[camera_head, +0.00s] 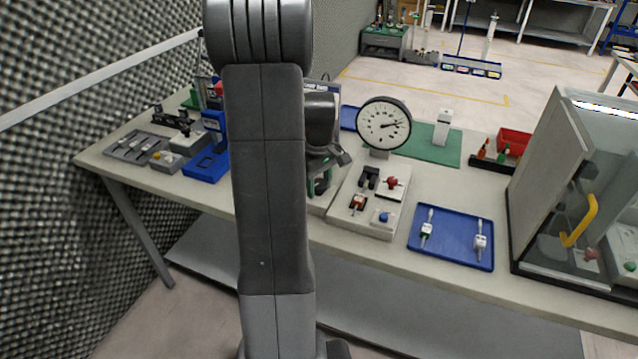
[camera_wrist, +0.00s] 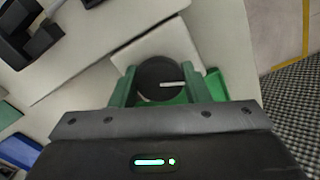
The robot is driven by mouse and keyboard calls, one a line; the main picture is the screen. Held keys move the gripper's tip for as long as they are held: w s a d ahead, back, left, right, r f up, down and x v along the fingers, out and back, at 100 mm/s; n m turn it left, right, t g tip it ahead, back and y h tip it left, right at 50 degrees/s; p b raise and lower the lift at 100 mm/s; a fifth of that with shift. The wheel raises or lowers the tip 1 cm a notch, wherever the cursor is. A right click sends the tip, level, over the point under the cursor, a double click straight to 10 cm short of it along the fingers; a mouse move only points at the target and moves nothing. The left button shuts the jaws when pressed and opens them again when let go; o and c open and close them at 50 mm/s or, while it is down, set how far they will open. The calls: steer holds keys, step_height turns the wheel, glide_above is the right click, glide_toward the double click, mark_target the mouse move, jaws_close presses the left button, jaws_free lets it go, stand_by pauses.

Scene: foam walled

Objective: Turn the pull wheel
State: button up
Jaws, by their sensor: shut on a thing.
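The pull wheel (camera_wrist: 160,72), a dark round knob with a short white mark on its face, shows in the wrist view, set in front of a pale block (camera_wrist: 165,42). My gripper (camera_wrist: 160,88) has its two green fingers on opposite sides of the wheel and is shut on it. The lower part of the wheel is close to the gripper's grey bar. In the head view my gripper (camera_head: 321,180) is partly seen just right of my arm, at the bench. The wheel cannot be made out there.
A round dial gauge (camera_head: 383,125) stands right of my gripper on the bench (camera_head: 345,238). A control panel (camera_head: 376,222) with knobs and a blue tray (camera_head: 452,258) lie nearer the front edge. A glass-fronted cabinet (camera_head: 575,195) stands at right. A dark foam wall (camera_head: 70,230) is at left.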

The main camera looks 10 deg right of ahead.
mark_target(319, 183)
steer(key=m, duration=0.4)
steer(key=shift+m, duration=2.8)
steer(key=o, duration=1)
steer(key=shift+c, duration=0.2)
step_height(319, 183, up, 14)
